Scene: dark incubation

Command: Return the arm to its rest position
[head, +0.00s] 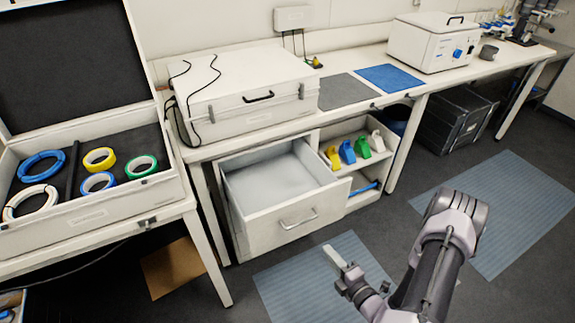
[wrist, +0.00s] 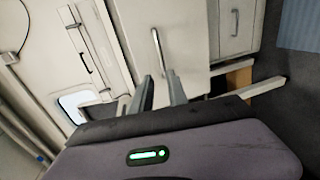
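My arm reaches in from the lower right of the head view, bent at the elbow. My gripper (head: 341,264) is held in the air in front of the open drawer (head: 299,232), apart from it. In the wrist view my gripper (wrist: 160,82) has its two grey fingers spread, with nothing between them. A long metal handle (wrist: 158,48) on a pale front shows just beyond the fingertips. No rest mark or cradle for the arm is in view.
The drawer is pulled out and looks empty. Right of it is a shelf with several coloured pieces (head: 347,151). A closed white case (head: 247,92) stands on the bench; an open case with tape rolls (head: 99,158) is at left. Floor mats (head: 500,210) lie clear at right.

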